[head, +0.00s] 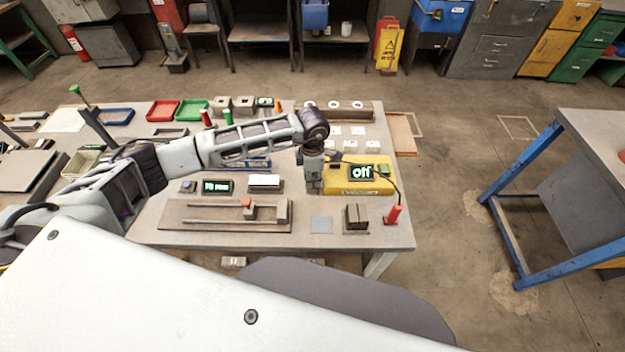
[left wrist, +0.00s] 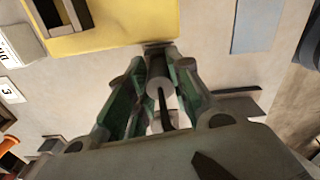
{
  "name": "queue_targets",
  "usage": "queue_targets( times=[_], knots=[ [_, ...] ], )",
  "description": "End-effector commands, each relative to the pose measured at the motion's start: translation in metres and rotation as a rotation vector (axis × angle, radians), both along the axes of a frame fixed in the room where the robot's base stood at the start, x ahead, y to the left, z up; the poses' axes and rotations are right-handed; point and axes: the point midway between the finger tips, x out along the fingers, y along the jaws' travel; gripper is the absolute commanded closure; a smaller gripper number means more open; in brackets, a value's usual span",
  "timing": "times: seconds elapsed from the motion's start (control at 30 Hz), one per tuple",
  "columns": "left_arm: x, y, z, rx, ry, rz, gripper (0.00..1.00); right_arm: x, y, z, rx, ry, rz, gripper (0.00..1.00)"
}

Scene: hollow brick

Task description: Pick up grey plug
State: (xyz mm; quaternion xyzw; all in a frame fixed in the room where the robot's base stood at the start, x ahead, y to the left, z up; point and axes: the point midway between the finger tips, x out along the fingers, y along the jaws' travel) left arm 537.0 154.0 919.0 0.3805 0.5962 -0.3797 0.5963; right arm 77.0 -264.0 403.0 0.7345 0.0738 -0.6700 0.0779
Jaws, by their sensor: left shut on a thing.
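The grey plug (left wrist: 158,88) shows in the left wrist view as a round grey end with a dark cable hanging from it. My left gripper (left wrist: 157,75) is shut on it, with a green-lined finger on each side. In the head view my left gripper (head: 313,186) points down at the left end of the yellow box (head: 368,185). The plug cannot be made out there. In the left wrist view the plug's far end is close to the edge of the yellow box (left wrist: 110,30); I cannot tell whether they touch. My right gripper is not in view.
The yellow box carries a display reading "off" (head: 361,172). A rail fixture with a red knob (head: 246,203), a flat grey square (head: 321,224) and a brown block (head: 357,217) lie in front.

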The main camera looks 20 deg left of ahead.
Motion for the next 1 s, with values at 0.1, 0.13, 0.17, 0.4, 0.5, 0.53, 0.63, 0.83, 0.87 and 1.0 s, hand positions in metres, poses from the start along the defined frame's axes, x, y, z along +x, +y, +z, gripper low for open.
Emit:
queue_targets(
  times=[0.1,0.13,0.17,0.4,0.5,0.53,0.63,0.83,0.87,1.0],
  knots=[
    [0.0,0.0,0.002,0.0,-0.001,0.0,1.0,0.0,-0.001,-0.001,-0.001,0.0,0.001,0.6],
    [0.0,0.0,0.003,0.0,-0.001,0.0,1.0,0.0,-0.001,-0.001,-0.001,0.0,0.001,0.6],
    [0.0,0.0,0.004,0.0,-0.001,0.0,1.0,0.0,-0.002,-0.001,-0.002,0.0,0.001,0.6],
    [0.001,0.0,0.026,-0.001,-0.004,0.0,1.0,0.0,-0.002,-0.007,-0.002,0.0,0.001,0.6],
    [0.001,0.0,0.04,0.0,-0.004,0.0,1.0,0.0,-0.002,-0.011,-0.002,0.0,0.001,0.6],
    [0.001,0.0,0.044,-0.001,-0.005,0.0,1.0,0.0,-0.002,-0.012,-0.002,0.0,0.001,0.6],
    [0.001,0.0,0.059,-0.001,-0.004,-0.001,1.0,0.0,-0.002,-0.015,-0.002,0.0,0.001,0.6],
    [0.001,0.0,0.086,-0.001,-0.003,0.0,1.0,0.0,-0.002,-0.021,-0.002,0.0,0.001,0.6],
    [0.001,0.0,0.089,-0.001,-0.003,0.0,1.0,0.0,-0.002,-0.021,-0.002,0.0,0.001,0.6],
    [0.0,0.0,0.097,0.0,-0.001,-0.001,1.0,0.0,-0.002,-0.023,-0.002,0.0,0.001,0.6]
  ],
)
